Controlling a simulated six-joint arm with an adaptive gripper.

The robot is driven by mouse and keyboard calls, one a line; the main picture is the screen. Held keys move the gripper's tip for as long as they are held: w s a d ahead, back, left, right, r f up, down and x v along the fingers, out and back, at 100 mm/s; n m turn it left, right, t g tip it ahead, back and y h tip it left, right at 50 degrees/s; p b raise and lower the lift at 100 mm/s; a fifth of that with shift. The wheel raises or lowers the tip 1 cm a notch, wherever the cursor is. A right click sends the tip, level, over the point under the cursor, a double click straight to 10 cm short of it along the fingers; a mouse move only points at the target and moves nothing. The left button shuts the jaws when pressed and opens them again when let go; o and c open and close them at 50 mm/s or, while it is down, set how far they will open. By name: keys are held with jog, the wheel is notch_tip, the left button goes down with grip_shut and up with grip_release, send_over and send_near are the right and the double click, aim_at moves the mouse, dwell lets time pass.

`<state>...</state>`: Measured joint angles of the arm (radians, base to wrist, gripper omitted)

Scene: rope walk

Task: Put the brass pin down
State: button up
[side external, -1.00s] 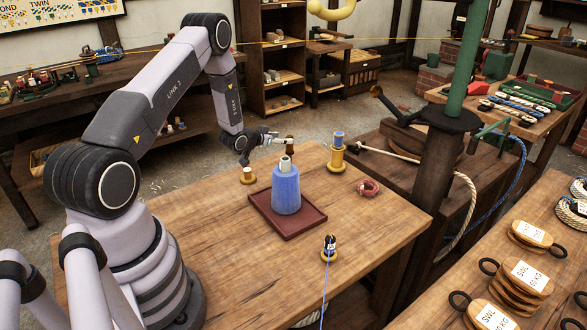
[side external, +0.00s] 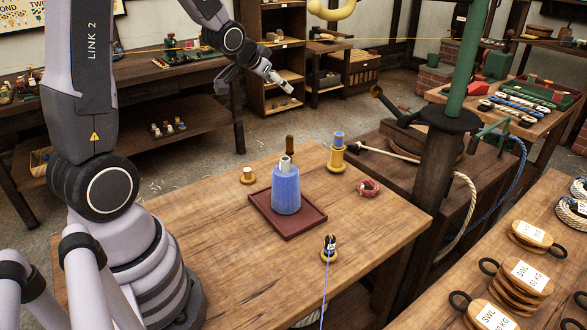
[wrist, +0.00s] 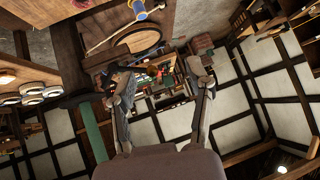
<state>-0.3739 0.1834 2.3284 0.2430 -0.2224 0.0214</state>
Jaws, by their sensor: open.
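A slim brown pin-like piece (side external: 289,145) stands upright on the table just behind the blue cone; its lower part is hidden. Its colour is dark, and I cannot tell for sure that it is the brass pin. My gripper (side external: 279,80) is high above and beyond the table's far side, apart from everything. In the wrist view my gripper (wrist: 161,84) is open with nothing between its fingers.
The blue cone (side external: 286,190) stands on a dark red tray (side external: 300,224) mid-table. A reddish rope coil (side external: 368,188) lies at the right. A green post (side external: 465,70) rises beyond the table's right edge. The table's front left is bare.

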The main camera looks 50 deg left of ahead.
jog(key=s+d+r+g+h, duration=0.1)
jog(key=s+d+r, duration=0.1)
jog(key=s+d, duration=0.3)
jog(key=s+d+r+g+h, duration=0.1)
jog(key=s+d+r, duration=0.2)
jog(key=s, duration=0.9)
jog(key=s+d+r+m+g, duration=0.1)
jog(key=s+d+r, duration=0.2)
jog(key=s+d, duration=0.4)
jog(key=shift+s+g+h, duration=0.4)
jog(key=shift+s, duration=0.3)
